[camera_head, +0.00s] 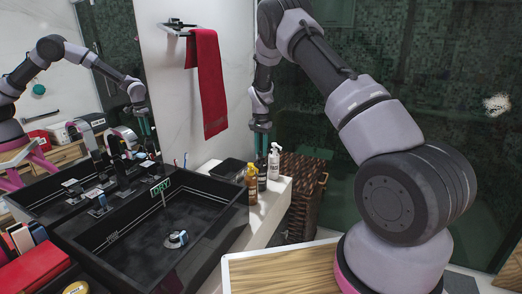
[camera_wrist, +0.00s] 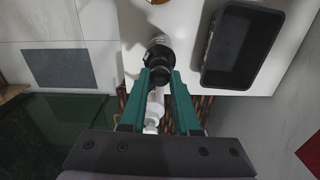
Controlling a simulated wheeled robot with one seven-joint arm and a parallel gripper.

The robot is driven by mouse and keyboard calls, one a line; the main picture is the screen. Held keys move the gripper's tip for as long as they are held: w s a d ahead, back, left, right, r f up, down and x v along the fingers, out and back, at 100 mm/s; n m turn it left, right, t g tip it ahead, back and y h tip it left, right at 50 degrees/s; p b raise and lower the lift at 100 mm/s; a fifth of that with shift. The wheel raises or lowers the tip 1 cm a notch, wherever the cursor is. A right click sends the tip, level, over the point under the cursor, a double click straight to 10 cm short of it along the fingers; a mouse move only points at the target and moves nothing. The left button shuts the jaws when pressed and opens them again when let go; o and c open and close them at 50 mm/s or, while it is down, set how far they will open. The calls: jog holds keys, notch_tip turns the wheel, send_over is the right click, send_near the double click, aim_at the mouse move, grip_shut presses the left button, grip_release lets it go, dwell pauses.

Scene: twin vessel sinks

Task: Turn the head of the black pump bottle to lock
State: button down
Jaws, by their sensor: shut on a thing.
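The black pump bottle (camera_head: 262,178) stands upright on the white counter, between an amber bottle and a white bottle. It also shows from above in the wrist view (camera_wrist: 157,48). My gripper (camera_head: 261,150) points down over it from above. In the wrist view the green fingers of my gripper (camera_wrist: 160,76) are closed on the bottle's dark pump head, one finger on each side. The fingers partly hide the head, and I cannot tell how far it is turned.
The amber bottle (camera_head: 251,184) stands close on the near side and the white bottle (camera_head: 274,162) close behind. A black tray (camera_wrist: 206,50) lies beside them. A black sink (camera_head: 165,235) is to the left, and a wicker basket (camera_head: 302,190) stands right of the counter.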

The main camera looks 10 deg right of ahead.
aim_at(261, 152)
jog(key=shift+n, duration=1.7)
jog(key=c, duration=0.6)
grip_release()
notch_tip(261, 152, up, 11)
jog(key=shift+f, duration=0.1)
